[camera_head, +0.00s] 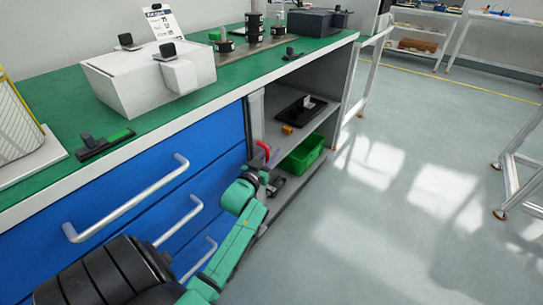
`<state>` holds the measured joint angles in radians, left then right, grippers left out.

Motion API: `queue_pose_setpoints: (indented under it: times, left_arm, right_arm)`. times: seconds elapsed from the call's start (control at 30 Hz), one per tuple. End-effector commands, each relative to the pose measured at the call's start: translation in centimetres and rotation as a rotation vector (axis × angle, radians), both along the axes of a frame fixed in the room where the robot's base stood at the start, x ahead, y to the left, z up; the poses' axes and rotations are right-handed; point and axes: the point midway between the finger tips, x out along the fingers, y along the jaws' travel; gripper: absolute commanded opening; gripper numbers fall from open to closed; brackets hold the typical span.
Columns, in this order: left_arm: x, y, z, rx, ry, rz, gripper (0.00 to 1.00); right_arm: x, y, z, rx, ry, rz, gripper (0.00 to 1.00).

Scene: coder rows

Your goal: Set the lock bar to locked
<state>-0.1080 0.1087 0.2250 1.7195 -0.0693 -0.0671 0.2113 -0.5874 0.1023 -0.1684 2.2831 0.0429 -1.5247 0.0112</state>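The lock bar (257,118) is a light grey upright strip at the right edge of the blue drawer cabinet (215,150). A red handle (263,148) shows at its lower part, just above my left gripper. My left gripper (268,172) is at the end of the green arm, close to the red handle and in front of the shelf opening. Its fingers are small and partly hidden by the wrist, so I cannot tell whether they are open or touch the handle. My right gripper is not in view.
Silver drawer handles (130,200) stick out from the drawer fronts. The open shelves right of the bar hold a green bin (302,155) and a black tray (301,109). A white box (130,80) stands on the green worktop. The floor at right (400,220) is clear.

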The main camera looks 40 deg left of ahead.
Motion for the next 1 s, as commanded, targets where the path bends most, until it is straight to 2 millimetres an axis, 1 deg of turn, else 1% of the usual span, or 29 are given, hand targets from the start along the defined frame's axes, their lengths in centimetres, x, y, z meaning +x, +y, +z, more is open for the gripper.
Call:
queue_pose_setpoints:
  times: [0.1,0.27,0.33,0.37,1.0]
  left_arm:
    - [0.45,0.10,-0.01,0.000,0.001,0.000,0.30]
    - [0.42,0.09,0.01,0.000,0.001,0.000,0.30]
    - [0.41,0.08,0.01,0.000,0.001,0.000,0.07]
    - [0.40,0.08,0.01,0.000,0.001,0.000,0.00]
    - [0.38,0.05,-0.04,0.000,0.001,-0.001,0.00]
  right_arm:
    - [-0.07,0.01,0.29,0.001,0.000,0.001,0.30]
    - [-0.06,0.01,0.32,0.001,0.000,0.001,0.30]
    - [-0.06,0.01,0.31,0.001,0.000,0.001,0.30]
    - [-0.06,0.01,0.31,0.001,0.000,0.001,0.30]
    - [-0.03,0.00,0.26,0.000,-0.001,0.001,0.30]
